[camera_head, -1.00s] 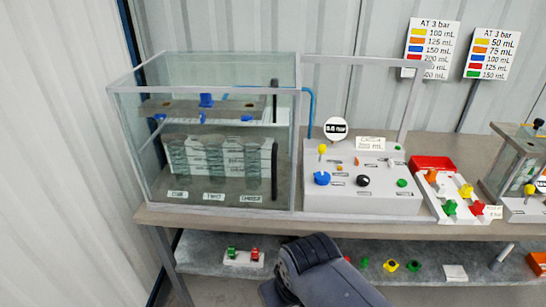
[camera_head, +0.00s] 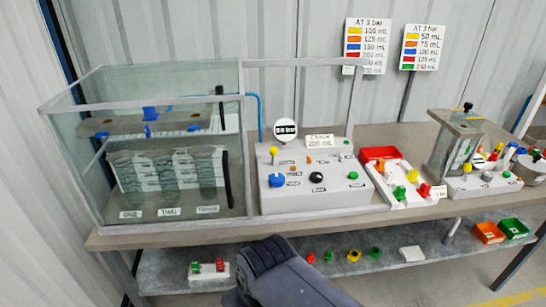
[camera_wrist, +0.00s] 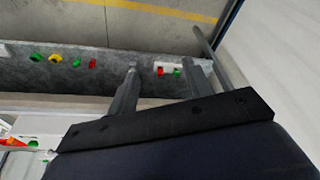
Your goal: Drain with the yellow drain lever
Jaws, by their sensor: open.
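A yellow-topped lever (camera_head: 273,151) stands upright at the back left of the white control panel (camera_head: 325,199), beside the glass tank (camera_head: 90,205). A similar yellow knob (camera_head: 467,167) is on the panel of the second station at right. I cannot read which is labelled drain. My gripper (camera_wrist: 170,66) is open and empty in the wrist view, its two fingers apart over the lower shelf. In the head view my dark arm is low in front of the bench, and the fingertips are hidden. My gripper is apart from both yellow levers.
The panel also has a blue knob (camera_head: 277,181), a black knob (camera_head: 316,178) and a green knob (camera_head: 352,175). A red tray (camera_head: 380,153) and coloured valve pieces lie to its right. The lower shelf (camera_head: 180,281) holds several small parts and bins. The bench edge lies beyond my arm.

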